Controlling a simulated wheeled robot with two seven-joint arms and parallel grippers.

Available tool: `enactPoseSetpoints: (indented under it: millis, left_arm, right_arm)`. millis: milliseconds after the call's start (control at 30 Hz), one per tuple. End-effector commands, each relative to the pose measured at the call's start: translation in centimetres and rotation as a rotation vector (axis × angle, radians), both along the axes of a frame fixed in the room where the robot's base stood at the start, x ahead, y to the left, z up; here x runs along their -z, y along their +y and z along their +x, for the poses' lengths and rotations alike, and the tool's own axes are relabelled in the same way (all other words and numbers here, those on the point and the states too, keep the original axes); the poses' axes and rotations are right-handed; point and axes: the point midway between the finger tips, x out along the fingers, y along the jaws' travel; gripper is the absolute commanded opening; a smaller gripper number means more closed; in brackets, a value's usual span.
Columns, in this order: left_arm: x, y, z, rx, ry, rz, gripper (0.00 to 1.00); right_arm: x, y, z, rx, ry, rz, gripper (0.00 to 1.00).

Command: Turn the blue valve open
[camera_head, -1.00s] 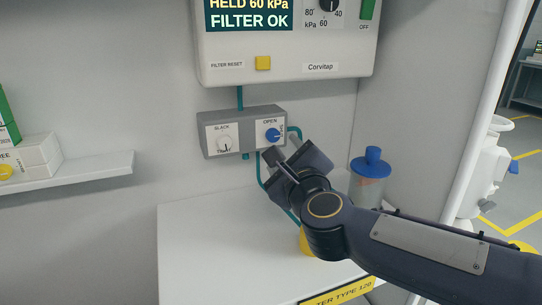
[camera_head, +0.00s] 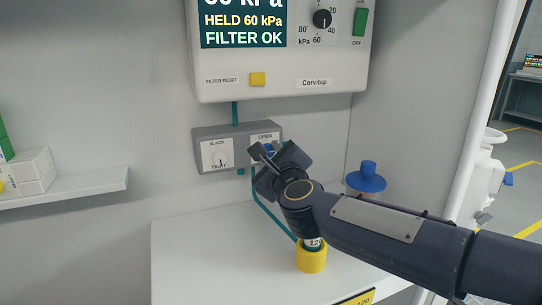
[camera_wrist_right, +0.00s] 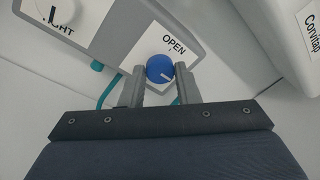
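The blue valve (camera_head: 269,149) is a round knob on the OPEN-marked plate of a grey wall box (camera_head: 240,140). In the head view my right gripper (camera_head: 275,157) covers most of it. In the right wrist view the blue valve (camera_wrist_right: 160,68) shows clearly, its white mark pointing to the lower right, away from the word OPEN. My right gripper's fingers (camera_wrist_right: 160,75) are apart, one on each side of the knob at the tips. I cannot tell whether they touch it. My left gripper is not in view.
The control panel (camera_head: 300,88) hangs just above. Below are a white counter (camera_head: 205,240), a yellow-based cylinder (camera_head: 311,260) and a blue-topped container (camera_head: 366,178). A shelf (camera_head: 70,188) is at left.

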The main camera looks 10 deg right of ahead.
Motion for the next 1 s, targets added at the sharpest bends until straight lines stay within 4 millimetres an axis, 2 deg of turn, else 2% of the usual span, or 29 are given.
enactPoseSetpoints:
  millis: [33,167,567,1000]
  left_arm:
    - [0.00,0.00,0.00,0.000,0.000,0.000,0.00]
    - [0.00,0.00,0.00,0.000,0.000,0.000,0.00]
    - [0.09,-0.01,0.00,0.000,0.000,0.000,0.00]
    - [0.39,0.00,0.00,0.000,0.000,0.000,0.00]
  right_arm:
    - [0.00,0.00,-0.01,0.000,0.000,0.000,0.22]
    - [0.00,0.00,-0.02,0.000,0.000,0.000,0.05]
    - [0.09,-0.01,-0.02,0.000,-0.015,-0.082,0.05]
    - [0.30,-0.04,-0.01,-0.001,-0.085,-0.443,0.05]
